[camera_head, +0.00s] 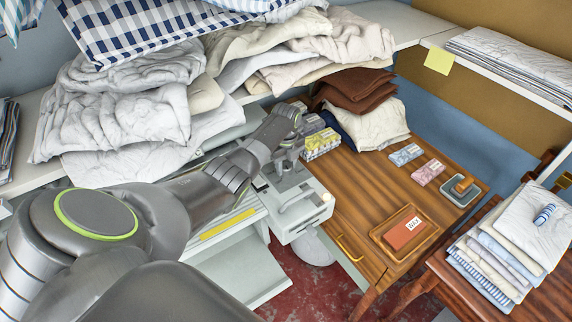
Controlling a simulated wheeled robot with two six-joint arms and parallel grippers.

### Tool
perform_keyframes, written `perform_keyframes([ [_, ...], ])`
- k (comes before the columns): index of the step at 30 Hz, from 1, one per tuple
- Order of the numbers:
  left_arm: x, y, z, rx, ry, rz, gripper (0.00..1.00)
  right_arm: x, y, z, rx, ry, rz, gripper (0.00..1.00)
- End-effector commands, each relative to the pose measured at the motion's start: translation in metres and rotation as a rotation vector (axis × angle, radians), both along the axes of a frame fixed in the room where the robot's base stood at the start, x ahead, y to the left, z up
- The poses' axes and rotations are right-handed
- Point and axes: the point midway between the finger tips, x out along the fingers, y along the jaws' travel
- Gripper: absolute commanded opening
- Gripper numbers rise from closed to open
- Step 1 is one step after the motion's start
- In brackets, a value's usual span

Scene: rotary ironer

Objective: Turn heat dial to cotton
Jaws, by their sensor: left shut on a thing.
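The rotary ironer's pale control box (303,208) stands at the picture's centre, at the right end of the machine. My left arm reaches in from the lower left, and my left gripper (285,166) points down onto the top of this box. It is shut at what appears to be the heat dial. The gripper hides the dial, so its marks and setting cannot be read. A small round part (327,197) shows on the box's right edge. My right gripper is not in view.
White linens (120,105) lie heaped on the shelf behind my arm. A wooden table (350,195) to the right holds small boxes, a red-brown block (403,232) on a tray, and folded cloths. Folded laundry (500,255) is stacked at the far right.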

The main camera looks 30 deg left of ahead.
Motion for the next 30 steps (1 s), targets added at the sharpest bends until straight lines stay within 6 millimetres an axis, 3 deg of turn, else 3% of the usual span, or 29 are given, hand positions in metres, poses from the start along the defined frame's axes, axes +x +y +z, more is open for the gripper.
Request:
perform_keyframes([
  [18,0.0015,-0.0001,0.0021,0.001,-0.006,-0.564,0.14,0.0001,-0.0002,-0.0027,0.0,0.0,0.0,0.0],
  [30,0.001,0.0003,0.0021,0.0,-0.005,-0.776,0.14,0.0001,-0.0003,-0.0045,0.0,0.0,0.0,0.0],
])
